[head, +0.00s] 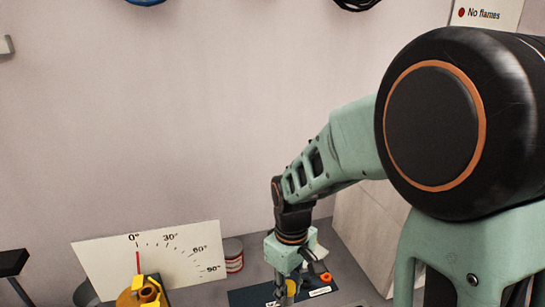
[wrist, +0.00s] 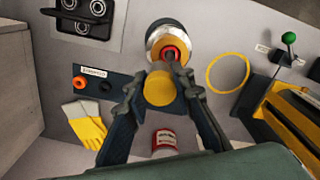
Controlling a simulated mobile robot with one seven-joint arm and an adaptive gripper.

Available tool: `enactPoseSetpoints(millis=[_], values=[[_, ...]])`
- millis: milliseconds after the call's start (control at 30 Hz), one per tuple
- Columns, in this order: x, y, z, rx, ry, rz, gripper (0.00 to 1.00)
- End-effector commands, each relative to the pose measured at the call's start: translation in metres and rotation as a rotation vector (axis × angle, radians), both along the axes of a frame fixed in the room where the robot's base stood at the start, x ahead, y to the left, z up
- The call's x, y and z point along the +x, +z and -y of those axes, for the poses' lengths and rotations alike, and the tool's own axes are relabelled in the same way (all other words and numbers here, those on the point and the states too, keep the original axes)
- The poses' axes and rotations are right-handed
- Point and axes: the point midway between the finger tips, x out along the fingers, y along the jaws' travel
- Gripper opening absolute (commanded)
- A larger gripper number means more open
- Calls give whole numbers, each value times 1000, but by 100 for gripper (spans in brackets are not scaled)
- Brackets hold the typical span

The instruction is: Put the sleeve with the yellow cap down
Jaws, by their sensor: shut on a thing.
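The sleeve's round yellow cap (wrist: 160,88) shows between the fingers of my gripper (wrist: 163,75) in the wrist view. My gripper is shut on the sleeve, whose body is mostly hidden below the cap and fingers. In the head view my gripper (head: 287,285) points down over the bench, with a bit of yellow (head: 291,287) between its fingers. I cannot tell how far the sleeve is above the bench.
A silver round fitting (wrist: 155,40) with a yellow and red centre stands by the fingertips. A yellow ring outline (wrist: 228,90) marks bare bench to its right. A dark panel with an orange knob (wrist: 79,83), yellow gloves (wrist: 88,125) and a red-and-white tin (wrist: 164,140) are nearby.

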Motion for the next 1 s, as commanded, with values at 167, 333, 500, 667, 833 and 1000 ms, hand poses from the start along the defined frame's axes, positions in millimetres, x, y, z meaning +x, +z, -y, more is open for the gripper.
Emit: enactPoseSetpoints(millis=[167,333,500,667,833,1000], values=[[28,-1,40,2,-343,-4,0],[47,-6,75,0,-627,-3,0],[56,-10,93,-2,-772,-1,0],[57,-11,96,-2,-799,0,0],[56,-12,96,-2,-797,0,0],[39,-23,88,0,-811,2,0]])
